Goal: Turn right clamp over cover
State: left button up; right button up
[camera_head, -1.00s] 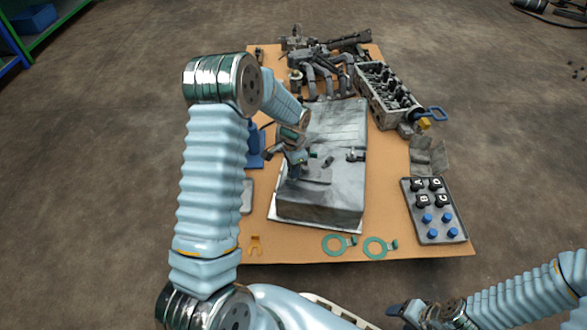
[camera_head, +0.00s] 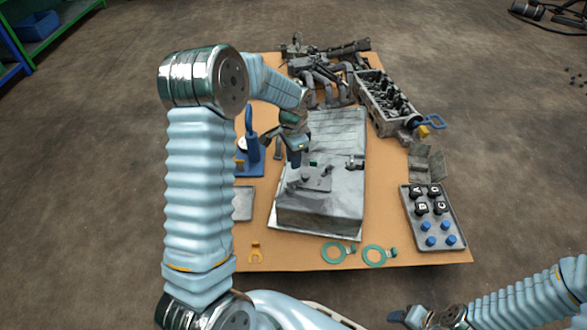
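The large grey metal cover (camera_head: 330,205) lies on a pale plate in the middle of the table. The right clamp (camera_head: 355,163) is a small dark metal piece at the cover's right edge, with nothing of mine touching it. A second small grey upright piece, perhaps the left clamp (camera_head: 278,150), stands at the cover's left edge. My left gripper (camera_head: 283,151) hangs over the cover's left edge, its fingers apart, with nothing seen between them. My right gripper (camera_head: 400,316) is low at the bottom edge, well apart from the cover; its fingers are too unclear to read.
A tray (camera_head: 433,238) with black lettered and blue knobs lies right. An engine block (camera_head: 388,100) and dark metal parts (camera_head: 322,70) fill the back. A blue stand (camera_head: 247,155) is left of the cover.

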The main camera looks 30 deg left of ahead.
pick_arm(q)
notch_tip(320, 180, up, 5)
jog(key=shift+f, duration=0.15)
dwell(0.4)
jog(key=s+d+f+n+h+p, duration=0.2)
jog(key=s+d+f+p, duration=0.1)
jog(key=s+d+f, duration=0.3)
jog(key=s+d+f+n+h+p, duration=0.1)
jog(key=s+d+f+n+p, duration=0.2)
jog(key=d+f, duration=0.45)
jog(key=s+d+f+n+h+p, duration=0.1)
jog(key=s+d+n, duration=0.3)
jog(key=s, duration=0.9)
jog(key=d+p, duration=0.1)
jog(key=d, duration=0.2)
jog(key=shift+d+f+t, duration=0.2)
jog(key=shift+f+t, duration=0.2)
